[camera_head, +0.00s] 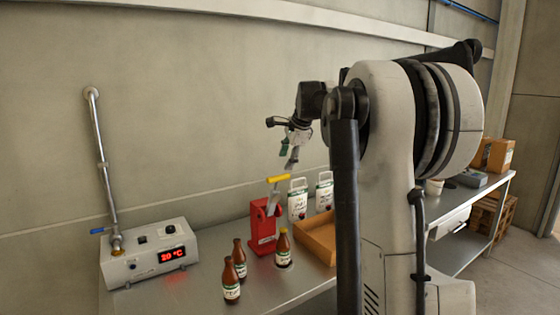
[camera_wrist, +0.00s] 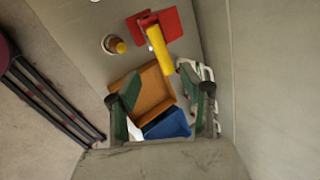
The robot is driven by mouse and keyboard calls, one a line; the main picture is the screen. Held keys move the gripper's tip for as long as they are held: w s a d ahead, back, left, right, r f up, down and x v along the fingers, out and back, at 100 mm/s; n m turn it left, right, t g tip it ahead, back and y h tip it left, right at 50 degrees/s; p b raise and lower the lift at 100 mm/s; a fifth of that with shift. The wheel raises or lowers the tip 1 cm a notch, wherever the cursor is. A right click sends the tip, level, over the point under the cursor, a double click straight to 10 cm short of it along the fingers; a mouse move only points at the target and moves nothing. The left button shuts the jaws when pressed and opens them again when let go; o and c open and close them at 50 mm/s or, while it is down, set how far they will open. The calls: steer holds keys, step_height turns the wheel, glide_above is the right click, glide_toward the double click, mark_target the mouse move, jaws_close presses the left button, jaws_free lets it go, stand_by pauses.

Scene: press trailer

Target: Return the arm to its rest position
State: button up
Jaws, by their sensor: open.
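My gripper (camera_head: 288,155) is in the air above the bench, in front of the wall and up from the red press. Its green-padded fingers are spread with nothing between them. They also show in the wrist view (camera_wrist: 158,76), pointing down toward the bench. My arm reaches left from its large pale joint, and part of it is hidden behind a dark upright link. The red press (camera_head: 264,224) with its yellow handle (camera_head: 278,179) stands below the gripper, apart from it. The press also shows at the top of the wrist view (camera_wrist: 174,22).
A yellow-capped bottle (camera_head: 283,248) stands beside the press; two brown bottles (camera_head: 232,280) stand nearer. A control box (camera_head: 150,257) reading 20 °C is left. White pouches (camera_head: 298,200) and a cardboard tray (camera_head: 318,238) are right. A blue bin (camera_wrist: 168,125) shows in the wrist view.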

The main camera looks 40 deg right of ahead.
steer(key=s+a+f+n+b, duration=0.2)
steer(key=s+a+n, duration=0.4)
steer(key=a, duration=0.7)
steer(key=s+a+f+n+b, duration=0.15)
steer(key=s+a+n, duration=0.4)
steer(key=a, duration=0.85)
steer(key=s+a+f+n+b, duration=0.1)
steer(key=s+a+f+n, duration=0.4)
steer(key=s+a+f, duration=0.2)
steer(key=s+a+f+n+t+b, duration=0.1)
steer(key=s+a+f+n, duration=0.4)
steer(key=s+f, duration=0.6)
steer(key=s+a, duration=0.2)
steer(key=s, duration=0.2)
steer(key=shift+s+a+f+y, duration=0.15)
steer(key=shift+a+f+y, duration=0.05)
steer(key=shift+f+y, duration=0.1)
